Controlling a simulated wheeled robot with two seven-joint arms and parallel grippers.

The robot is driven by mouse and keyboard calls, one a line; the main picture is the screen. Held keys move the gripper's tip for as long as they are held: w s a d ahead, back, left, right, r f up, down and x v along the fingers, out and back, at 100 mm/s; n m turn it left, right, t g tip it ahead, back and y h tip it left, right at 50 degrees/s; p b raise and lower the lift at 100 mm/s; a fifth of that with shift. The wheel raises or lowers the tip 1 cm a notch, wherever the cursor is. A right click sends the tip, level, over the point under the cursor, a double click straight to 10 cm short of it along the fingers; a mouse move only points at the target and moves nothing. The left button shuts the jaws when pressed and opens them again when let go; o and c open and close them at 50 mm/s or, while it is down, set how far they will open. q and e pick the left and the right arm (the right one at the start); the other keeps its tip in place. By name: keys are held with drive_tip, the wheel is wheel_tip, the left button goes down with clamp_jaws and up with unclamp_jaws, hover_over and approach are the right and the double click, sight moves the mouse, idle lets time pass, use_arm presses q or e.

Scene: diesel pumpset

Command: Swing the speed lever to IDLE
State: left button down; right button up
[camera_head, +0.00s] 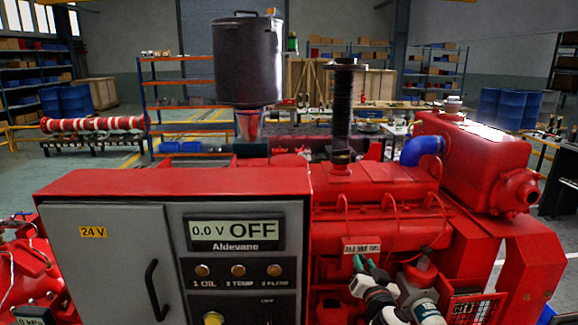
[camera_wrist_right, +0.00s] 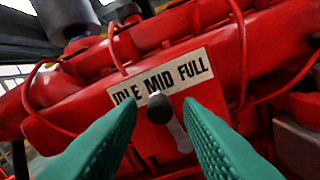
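The speed lever (camera_wrist_right: 178,132) has a black round knob on a pale metal shaft. In the right wrist view its knob lies just below the word MID on the white label plate (camera_wrist_right: 186,72), which reads IDLE, MID, FULL from left to right. The label plate (camera_head: 361,246) also shows small in the head view, on the red engine side. My right gripper (camera_wrist_right: 166,112) is open, its teal fingers either side of the knob with gaps showing. In the head view my right gripper (camera_head: 362,264) is just below the label and hides the lever. My left gripper is not in view.
A grey control cabinet (camera_head: 109,265) with a black handle stands left of the lever, beside a panel display (camera_head: 236,231) reading 0.0 V OFF. Red cables (camera_wrist_right: 243,60) loop near the label. A red tank (camera_head: 480,160) is at the right.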

drive_tip(key=shift+c, duration=0.4)
drive_tip(key=c, duration=0.4)
drive_tip(key=shift+a+f, duration=0.1)
drive_tip(key=shift+a, duration=0.35)
drive_tip(key=shift+a+b, duration=0.1)
drive_tip(key=shift+b, duration=0.3)
drive_tip(key=shift+a+f, duration=0.15)
drive_tip(key=shift+a, duration=0.15)
